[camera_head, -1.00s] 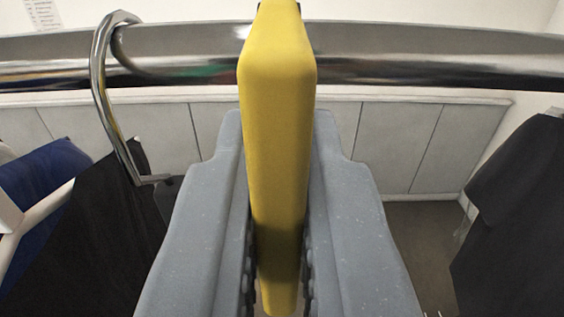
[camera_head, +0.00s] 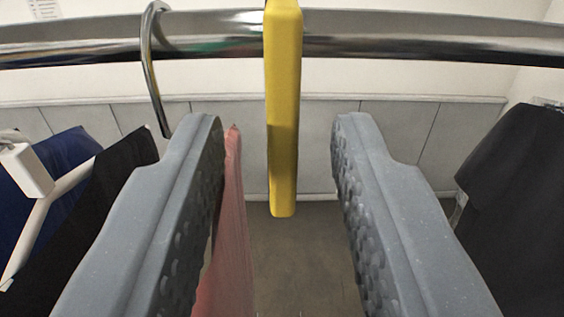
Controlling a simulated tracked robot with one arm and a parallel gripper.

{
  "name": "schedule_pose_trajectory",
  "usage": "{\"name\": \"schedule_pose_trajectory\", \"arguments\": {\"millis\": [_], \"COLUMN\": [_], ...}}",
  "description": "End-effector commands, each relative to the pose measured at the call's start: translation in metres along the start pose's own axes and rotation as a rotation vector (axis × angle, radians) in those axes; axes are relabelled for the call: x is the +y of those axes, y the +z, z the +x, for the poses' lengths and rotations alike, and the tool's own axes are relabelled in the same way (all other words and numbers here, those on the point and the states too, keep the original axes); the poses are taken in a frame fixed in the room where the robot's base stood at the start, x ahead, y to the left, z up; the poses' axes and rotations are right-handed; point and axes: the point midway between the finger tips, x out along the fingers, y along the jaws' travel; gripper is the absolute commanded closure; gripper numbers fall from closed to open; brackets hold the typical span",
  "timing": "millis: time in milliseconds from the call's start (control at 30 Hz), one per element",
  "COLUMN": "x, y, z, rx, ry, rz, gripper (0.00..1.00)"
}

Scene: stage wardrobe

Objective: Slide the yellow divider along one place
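The yellow divider (camera_head: 284,120) hangs upright on the metal rail (camera_head: 400,48), a little right of the picture's middle. Its top is cut off by the picture's upper edge. My gripper (camera_head: 275,140) is open, with one grey finger on each side of the divider. Clear gaps show between the divider and both fingers. The divider's lower end shows between the fingers, above the floor.
A metal hanger hook (camera_head: 152,70) is on the rail left of the divider. A dark garment (camera_head: 95,210), a blue one (camera_head: 65,160) and a pink one (camera_head: 230,240) hang on the left. A black garment (camera_head: 520,180) hangs at the right. The rail between it and the divider looks clear.

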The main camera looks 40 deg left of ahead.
Motion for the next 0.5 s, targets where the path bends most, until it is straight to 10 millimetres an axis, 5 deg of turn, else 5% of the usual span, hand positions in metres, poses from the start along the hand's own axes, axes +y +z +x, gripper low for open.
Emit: {"name": "schedule_pose_trajectory", "arguments": {"millis": [300, 500], "x": [0.0, 0.002], "y": [0.002, 0.002], "z": [-0.066, -0.09], "rx": [0.002, 0.001], "ry": [0.0, 0.001], "rz": [-0.001, 0.002], "gripper": [0.69, 0.69]}}
